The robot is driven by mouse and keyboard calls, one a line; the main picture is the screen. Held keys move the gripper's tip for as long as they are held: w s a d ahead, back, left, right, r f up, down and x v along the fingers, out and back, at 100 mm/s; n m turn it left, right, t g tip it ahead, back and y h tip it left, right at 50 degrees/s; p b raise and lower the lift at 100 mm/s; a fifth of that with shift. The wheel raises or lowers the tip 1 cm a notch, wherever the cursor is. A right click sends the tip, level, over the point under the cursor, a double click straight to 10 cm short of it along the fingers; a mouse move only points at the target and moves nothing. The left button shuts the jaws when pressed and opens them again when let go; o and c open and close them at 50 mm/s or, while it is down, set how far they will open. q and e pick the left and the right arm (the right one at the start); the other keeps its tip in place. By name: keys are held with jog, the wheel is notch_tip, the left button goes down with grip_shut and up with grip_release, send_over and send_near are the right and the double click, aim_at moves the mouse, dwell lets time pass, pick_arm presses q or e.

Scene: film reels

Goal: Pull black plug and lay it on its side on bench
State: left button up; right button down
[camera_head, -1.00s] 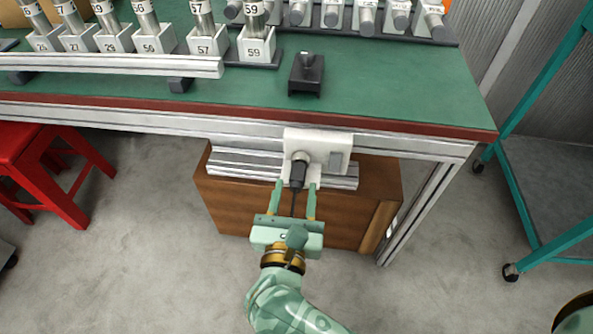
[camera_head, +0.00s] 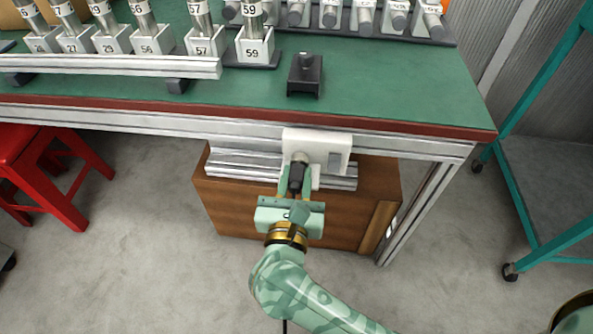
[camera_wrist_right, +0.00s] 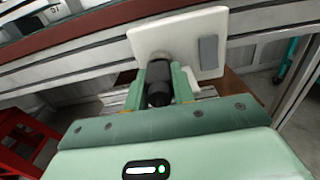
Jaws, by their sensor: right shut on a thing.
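The black plug (camera_head: 297,177) sits at the white socket plate (camera_head: 325,151) on the bench's front rail. It also shows in the right wrist view (camera_wrist_right: 158,84), with its far end at the round socket on the plate. My right gripper (camera_head: 296,180) is shut on the plug, one green finger on each side. The plug points straight at the plate and appears seated in it. The green bench top (camera_head: 390,96) lies above and behind the plate. My left gripper is not in view.
A small black block (camera_head: 305,76) stands on the bench near its front edge. The right part of the bench top is clear. A red stool (camera_head: 60,165) stands at left.

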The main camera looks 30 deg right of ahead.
aim_at(295, 185)
jog(key=shift+p+v, duration=0.35)
jog(key=shift+v, duration=2.65)
jog(key=shift+v, duration=0.9)
